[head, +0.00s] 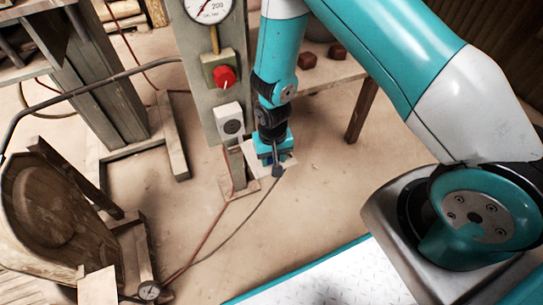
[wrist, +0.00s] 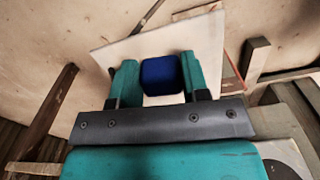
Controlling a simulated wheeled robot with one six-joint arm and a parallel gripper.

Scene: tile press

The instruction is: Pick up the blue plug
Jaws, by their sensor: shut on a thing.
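The blue plug (wrist: 162,75) sits between the two teal fingers of my gripper (wrist: 160,68) in the wrist view. The fingers flank it on both sides, and my gripper is shut on it. In the head view my gripper (head: 273,157) points down beside the grey post, low over a small pale board. The blue plug is mostly hidden there by my gripper. A dark grey end piece (head: 278,172) with a cable shows just below the fingers; how it joins the plug I cannot tell.
A pale board (wrist: 213,42) lies behind the plug in the wrist view. The grey post (head: 193,82) carries a gauge (head: 209,9), a red knob (head: 224,77) and a white socket box (head: 230,122). A dark cable (head: 235,225) trails over the floor. A wooden reel (head: 45,215) stands left.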

